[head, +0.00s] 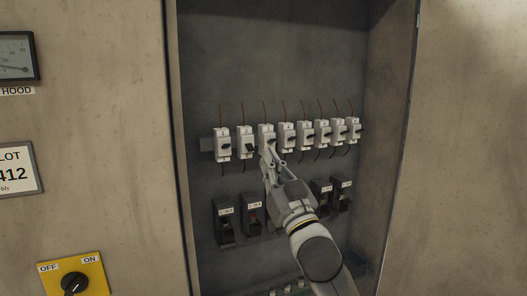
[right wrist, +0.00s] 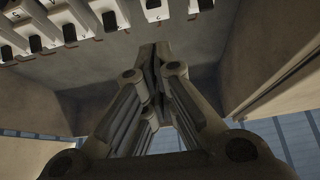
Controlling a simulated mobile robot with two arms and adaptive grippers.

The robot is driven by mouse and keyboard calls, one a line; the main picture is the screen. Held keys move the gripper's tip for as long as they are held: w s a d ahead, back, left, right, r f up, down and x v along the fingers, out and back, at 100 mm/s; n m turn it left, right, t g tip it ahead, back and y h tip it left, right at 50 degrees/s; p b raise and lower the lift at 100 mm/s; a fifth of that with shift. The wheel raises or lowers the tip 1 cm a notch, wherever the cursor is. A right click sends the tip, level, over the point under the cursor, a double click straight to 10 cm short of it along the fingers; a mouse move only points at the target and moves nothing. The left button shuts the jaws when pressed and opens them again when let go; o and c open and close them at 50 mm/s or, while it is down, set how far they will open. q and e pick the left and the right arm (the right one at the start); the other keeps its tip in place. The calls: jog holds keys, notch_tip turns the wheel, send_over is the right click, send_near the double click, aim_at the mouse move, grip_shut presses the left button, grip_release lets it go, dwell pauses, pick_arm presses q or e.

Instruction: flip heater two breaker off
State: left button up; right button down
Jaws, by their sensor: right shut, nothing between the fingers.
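A row of several white breakers with dark toggles runs along a rail inside the open cabinet. Their labels are too small to read in the head view, so I cannot tell which one is heater two. My right gripper (head: 271,151) is shut and empty, its tips at the lower part of the third breaker from the left (head: 265,132); I cannot tell if they touch. The closed fingers also show in the right wrist view (right wrist: 154,58), below the breaker row (right wrist: 90,22). My left gripper is not in view.
Below the row are black switch units (head: 224,222), partly hidden by my right arm. The cabinet side wall (head: 388,130) stands to the right. A yellow OFF/ON switch plate (head: 92,275) and a gauge (head: 14,56) are on the left panel.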

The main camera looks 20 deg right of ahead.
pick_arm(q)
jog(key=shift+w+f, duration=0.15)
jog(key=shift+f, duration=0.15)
pick_arm(e)
jog(key=shift+v, duration=1)
jog(key=shift+a, duration=0.15)
